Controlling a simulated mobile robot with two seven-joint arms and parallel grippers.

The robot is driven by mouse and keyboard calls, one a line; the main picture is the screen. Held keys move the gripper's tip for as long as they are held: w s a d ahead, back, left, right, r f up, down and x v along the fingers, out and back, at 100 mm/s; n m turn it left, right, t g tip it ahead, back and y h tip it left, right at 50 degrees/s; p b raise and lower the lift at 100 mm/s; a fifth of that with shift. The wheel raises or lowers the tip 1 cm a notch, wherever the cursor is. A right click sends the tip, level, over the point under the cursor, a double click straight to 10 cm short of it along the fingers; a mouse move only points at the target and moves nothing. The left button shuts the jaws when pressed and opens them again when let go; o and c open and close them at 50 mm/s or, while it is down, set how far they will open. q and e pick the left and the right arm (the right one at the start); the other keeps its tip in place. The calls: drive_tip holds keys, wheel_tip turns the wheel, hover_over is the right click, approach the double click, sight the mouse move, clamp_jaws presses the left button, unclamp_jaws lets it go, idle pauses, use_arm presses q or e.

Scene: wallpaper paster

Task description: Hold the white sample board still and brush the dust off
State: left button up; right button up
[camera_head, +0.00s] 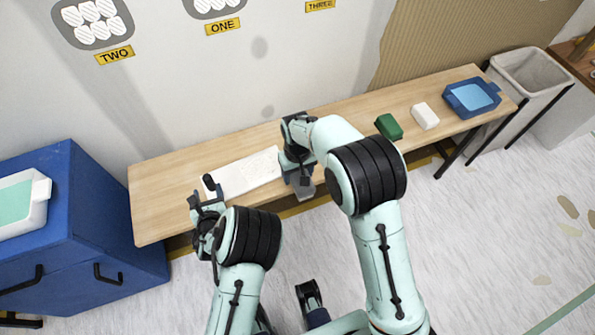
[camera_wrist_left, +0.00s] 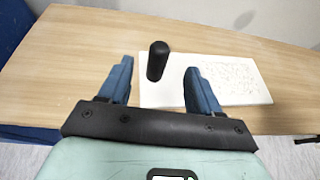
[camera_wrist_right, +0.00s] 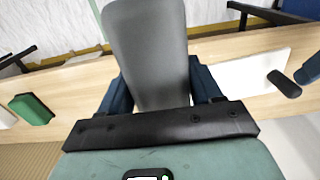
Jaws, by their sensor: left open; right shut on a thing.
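The white sample board (camera_head: 240,174) lies flat on the wooden bench, with speckled dust on its right part in the left wrist view (camera_wrist_left: 232,75). A black upright knob (camera_wrist_left: 158,58) stands at its left end. My left gripper (camera_head: 207,196) is open at that end; in its wrist view the knob appears between the fingers, apart from both. My right gripper (camera_head: 298,178) is shut on a grey, flat-looking tool (camera_wrist_right: 150,50), just right of the board. The tool also shows in the head view (camera_head: 305,193); its type is unclear, and my arm hides part of the bench.
On the bench to the right are a green block (camera_head: 389,126), a white block (camera_head: 424,116) and a blue tray (camera_head: 492,94). A grey bin (camera_head: 552,75) stands beyond the right end. A blue cabinet (camera_head: 110,210) stands at the left. The bench's left end is clear.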

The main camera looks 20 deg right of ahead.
sight(207, 175)
use_arm(q)
drive_tip(key=b+x, duration=0.4)
drive_tip(key=x, duration=0.4)
drive_tip(key=shift+w+f, duration=0.25)
drive_tip(key=shift+f, duration=0.05)
drive_tip(key=shift+b+x, duration=0.55)
drive_tip(key=shift+x, duration=0.2)
clamp_jaws()
unclamp_jaws()
